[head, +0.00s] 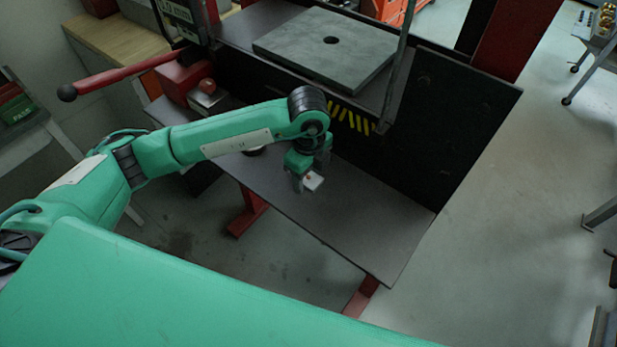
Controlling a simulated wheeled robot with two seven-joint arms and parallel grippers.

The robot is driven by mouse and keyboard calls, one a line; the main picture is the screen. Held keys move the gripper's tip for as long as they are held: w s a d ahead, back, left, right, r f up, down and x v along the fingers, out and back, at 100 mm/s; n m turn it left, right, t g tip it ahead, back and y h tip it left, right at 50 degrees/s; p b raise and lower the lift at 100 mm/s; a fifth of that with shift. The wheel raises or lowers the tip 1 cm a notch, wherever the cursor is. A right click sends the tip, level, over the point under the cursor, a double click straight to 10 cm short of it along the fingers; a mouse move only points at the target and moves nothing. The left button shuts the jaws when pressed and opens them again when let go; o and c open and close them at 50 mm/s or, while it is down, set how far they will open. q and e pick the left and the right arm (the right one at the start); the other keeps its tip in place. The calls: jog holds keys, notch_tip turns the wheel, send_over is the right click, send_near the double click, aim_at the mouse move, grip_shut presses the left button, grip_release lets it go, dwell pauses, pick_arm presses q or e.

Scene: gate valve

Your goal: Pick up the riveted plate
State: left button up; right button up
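A small pale plate (314,181) with a copper-coloured dot on it, probably the riveted plate, shows at the fingers of my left gripper (309,174). The gripper points down over the dark lower shelf (360,213) of the red-framed press. Its grey fingers stand apart, with the plate at or between them. I cannot tell whether the fingers grip the plate, or whether the plate touches the shelf. Part of the plate's far side is hidden by the gripper. My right gripper is not in view.
A thick grey plate with a hole (355,58) lies on the press bed above. A dark upright panel (440,125) stands behind the shelf. A red lever (125,75) and a red-knobbed block (206,97) are at left. The shelf's right part is clear.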

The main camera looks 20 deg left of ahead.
pick_arm(q)
jog(key=c, duration=0.9)
jog(key=shift+o, duration=0.2)
jog(key=shift+r, duration=0.15)
